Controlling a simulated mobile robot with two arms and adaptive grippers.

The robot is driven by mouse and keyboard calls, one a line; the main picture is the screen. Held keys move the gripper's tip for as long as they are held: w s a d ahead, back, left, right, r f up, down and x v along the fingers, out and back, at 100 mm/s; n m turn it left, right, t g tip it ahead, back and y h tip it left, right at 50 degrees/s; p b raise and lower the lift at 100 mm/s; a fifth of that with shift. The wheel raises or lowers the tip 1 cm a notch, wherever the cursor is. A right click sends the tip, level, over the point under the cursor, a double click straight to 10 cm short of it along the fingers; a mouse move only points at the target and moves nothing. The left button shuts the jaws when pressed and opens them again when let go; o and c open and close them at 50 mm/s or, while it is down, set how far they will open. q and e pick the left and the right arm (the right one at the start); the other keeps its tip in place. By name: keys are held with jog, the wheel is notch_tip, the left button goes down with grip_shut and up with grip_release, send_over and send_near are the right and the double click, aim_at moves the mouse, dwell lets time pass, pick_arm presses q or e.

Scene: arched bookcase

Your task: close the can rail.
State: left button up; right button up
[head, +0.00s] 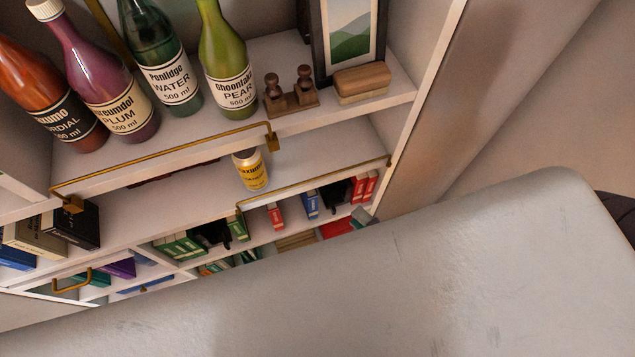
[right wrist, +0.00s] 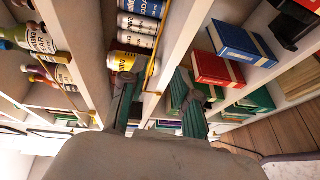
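The can rail (head: 315,184) is a thin brass bar along the right part of the lower shelf. I cannot tell how far it is swung. A yellow can (head: 250,170) stands by its left end. In the right wrist view, brass rail (right wrist: 157,66) runs beside the yellow can (right wrist: 122,61) and several white-and-blue cans (right wrist: 138,22). My right gripper (right wrist: 158,105) is open, with green-padded fingers apart on either side of the shelf edge. In the head view only a fingertip (head: 362,215) shows past my large grey arm. My left gripper is not in view.
Glass bottles (head: 158,65) stand on the shelf above, behind another brass rail (head: 165,160). Books (head: 180,245) fill shelves below.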

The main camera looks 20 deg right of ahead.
jog(key=p+x, duration=0.2)
jog(key=x, duration=1.1)
jog(key=shift+w+a+r, duration=0.15)
jog(key=shift+w+a, duration=0.1)
jog(key=shift+w, duration=0.1)
grip_shut()
